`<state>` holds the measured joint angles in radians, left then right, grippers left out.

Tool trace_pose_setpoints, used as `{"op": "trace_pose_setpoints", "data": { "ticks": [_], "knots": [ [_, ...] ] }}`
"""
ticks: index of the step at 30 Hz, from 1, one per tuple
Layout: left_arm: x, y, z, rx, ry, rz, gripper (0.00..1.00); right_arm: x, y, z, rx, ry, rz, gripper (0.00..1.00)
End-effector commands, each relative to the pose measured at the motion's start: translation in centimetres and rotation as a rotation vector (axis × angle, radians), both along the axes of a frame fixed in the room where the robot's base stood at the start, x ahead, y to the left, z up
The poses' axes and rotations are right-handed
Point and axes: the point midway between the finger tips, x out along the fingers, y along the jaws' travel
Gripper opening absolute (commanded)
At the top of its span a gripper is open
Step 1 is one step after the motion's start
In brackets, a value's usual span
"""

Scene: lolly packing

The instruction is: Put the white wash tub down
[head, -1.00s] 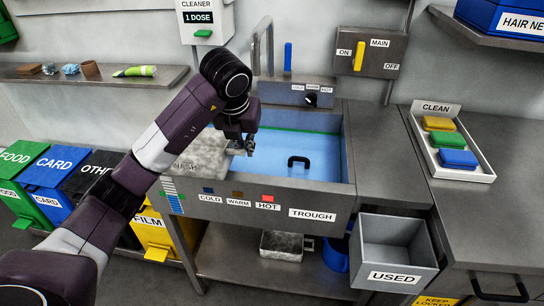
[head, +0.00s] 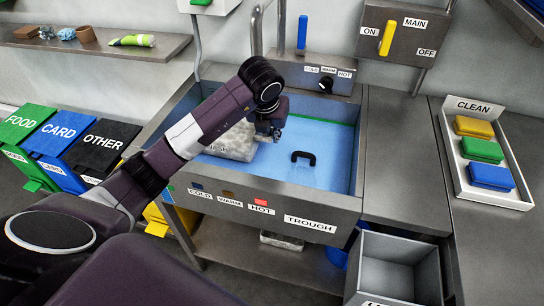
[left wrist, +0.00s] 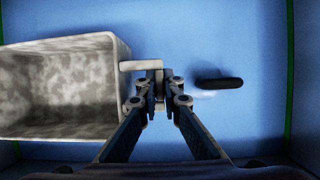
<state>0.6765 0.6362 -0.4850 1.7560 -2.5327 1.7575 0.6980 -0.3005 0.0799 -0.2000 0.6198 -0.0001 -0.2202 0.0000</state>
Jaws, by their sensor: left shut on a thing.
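The white wash tub (head: 236,141) is a mottled, dirty-looking box in the left part of the blue-lined trough (head: 338,178). My left gripper (head: 268,133) is at the tub's right side. In the left wrist view, the tub (left wrist: 60,55) lies at left with its open top showing, and its small handle (left wrist: 138,65) runs into my left gripper (left wrist: 167,88), which is shut on it. My arm hides part of the tub in the head view. I cannot tell whether the tub touches the trough floor. My right gripper is not in view.
A black handle-shaped item (head: 303,157) is in the trough, right of the gripper; it also shows in the left wrist view (left wrist: 219,82). A grey bin (head: 398,265) hangs at front right. The CLEAN tray (head: 452,150) holds coloured blocks on the right counter.

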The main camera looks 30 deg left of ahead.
Motion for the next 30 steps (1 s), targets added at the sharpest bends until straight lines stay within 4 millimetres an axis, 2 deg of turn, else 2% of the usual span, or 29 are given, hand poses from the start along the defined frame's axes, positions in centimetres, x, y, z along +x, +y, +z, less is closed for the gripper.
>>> {"op": "trace_pose_setpoints", "data": {
  "ticks": [3,6,11,18,21,27,28,30],
  "knots": [
    [-0.1,0.0,-2.9,0.0,0.003,0.0,0.0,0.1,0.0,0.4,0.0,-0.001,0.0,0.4],
    [-0.1,0.0,-4.5,0.001,0.001,0.0,0.0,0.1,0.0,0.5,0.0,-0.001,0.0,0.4],
    [0.0,0.0,-5.8,0.0,-0.001,0.0,0.0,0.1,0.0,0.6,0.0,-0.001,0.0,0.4],
    [0.0,0.0,-9.2,0.001,0.0,0.0,0.0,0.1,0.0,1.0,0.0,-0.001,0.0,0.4],
    [0.0,0.0,-9.8,0.001,-0.002,-0.001,0.0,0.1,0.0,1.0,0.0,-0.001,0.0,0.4],
    [0.1,0.0,-9.9,0.001,-0.003,-0.001,0.0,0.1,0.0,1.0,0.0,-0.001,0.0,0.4],
    [0.0,0.0,-9.9,0.001,-0.001,-0.001,0.09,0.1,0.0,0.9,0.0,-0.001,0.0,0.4],
    [0.0,0.0,-9.9,0.0,-0.001,0.0,0.17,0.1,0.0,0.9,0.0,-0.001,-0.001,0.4]
  ]
}}
